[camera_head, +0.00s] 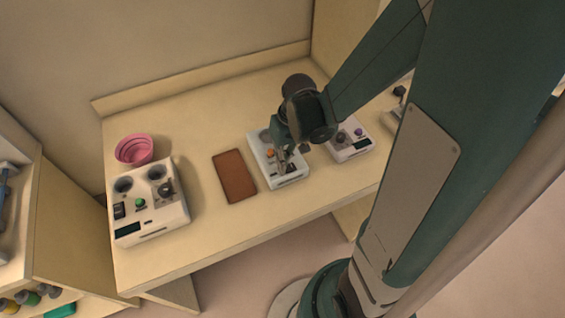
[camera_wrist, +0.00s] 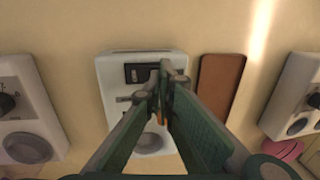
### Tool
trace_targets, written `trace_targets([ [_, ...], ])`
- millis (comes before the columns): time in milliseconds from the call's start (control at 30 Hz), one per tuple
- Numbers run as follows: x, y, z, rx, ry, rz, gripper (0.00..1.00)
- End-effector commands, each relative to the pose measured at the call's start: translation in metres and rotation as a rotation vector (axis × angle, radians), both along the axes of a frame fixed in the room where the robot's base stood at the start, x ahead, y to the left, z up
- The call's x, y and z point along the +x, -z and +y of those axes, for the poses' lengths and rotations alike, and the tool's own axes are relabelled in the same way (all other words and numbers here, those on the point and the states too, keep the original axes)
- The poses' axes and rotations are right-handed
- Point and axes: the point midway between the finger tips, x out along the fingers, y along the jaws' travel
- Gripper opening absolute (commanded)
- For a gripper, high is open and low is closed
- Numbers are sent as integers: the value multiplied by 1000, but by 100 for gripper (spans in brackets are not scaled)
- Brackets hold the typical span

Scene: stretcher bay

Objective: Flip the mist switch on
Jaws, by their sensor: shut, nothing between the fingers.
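My gripper (camera_head: 284,170) is shut and empty, pointing down over a white control box (camera_head: 263,165) in the middle of the table. The box also shows in the wrist view (camera_wrist: 112,95), with my fingertips (camera_wrist: 167,66) over its upper right part, near a dark panel (camera_wrist: 136,73). An orange part (camera_head: 270,153) shows on the box beside my fingers. My fingers and wrist hide part of its top. No label is readable, so I cannot tell which control is the mist switch or how it is set. Contact with the box is also unclear.
A brown mat (camera_head: 234,176) lies left of the middle box. A larger white box (camera_head: 150,222) with round dials and a green button stands further left, a pink bowl (camera_head: 134,149) behind it. Another white box (camera_head: 347,152) stands to the right, close to my arm.

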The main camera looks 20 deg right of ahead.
Motion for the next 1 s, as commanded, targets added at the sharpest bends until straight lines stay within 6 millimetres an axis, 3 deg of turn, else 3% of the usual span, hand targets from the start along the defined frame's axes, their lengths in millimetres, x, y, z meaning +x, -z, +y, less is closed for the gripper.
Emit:
trace_targets([
  [400,0,10,5,-91,-3,3,0],
  [1000,0,5,-4,-93,1,3,0],
])
